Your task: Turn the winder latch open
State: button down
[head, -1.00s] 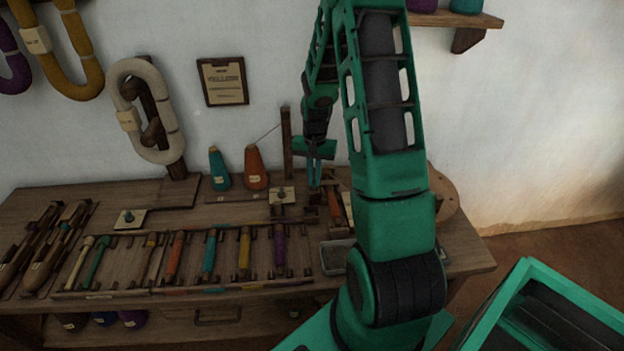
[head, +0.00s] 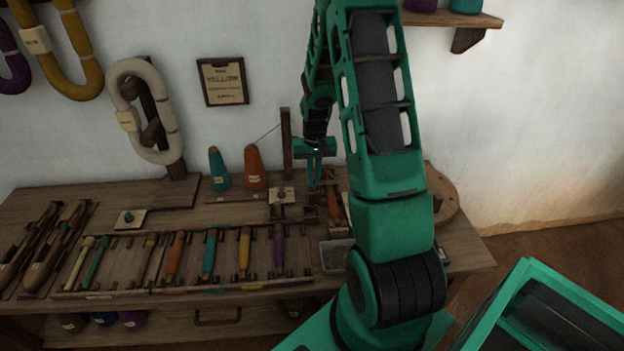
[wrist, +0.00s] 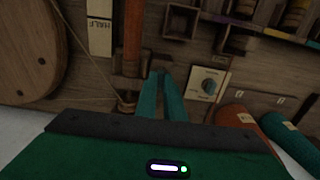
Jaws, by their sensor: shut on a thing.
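My gripper (head: 314,187) points down at the right part of the bench, just right of the thin upright post. In the wrist view its two green fingers (wrist: 161,76) come together at the tips beside the dark wooden fittings of the winder. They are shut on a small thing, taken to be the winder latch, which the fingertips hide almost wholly. How far the latch is turned cannot be seen. The winder's round wooden wheel (wrist: 28,45) is at the left of the wrist view, with a reddish-brown spindle (wrist: 133,40) between wheel and fingers.
A dark knob on a pale plate (wrist: 208,85) is close beside my fingers. An orange cone (head: 255,167) and a teal cone (head: 219,169) stand behind. A rack of coloured bobbins (head: 208,254) lies to the left, and a grey tray (head: 335,257) is in front.

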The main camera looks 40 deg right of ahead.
jog(key=shift+w+r, duration=0.15)
jog(key=shift+w, duration=0.2)
jog(key=c, duration=1.9)
grip_release()
jog(key=shift+o, duration=0.2)
jog(key=shift+s, duration=0.15)
notch_tip(320, 180, up, 10)
jog(key=shift+r, duration=0.25)
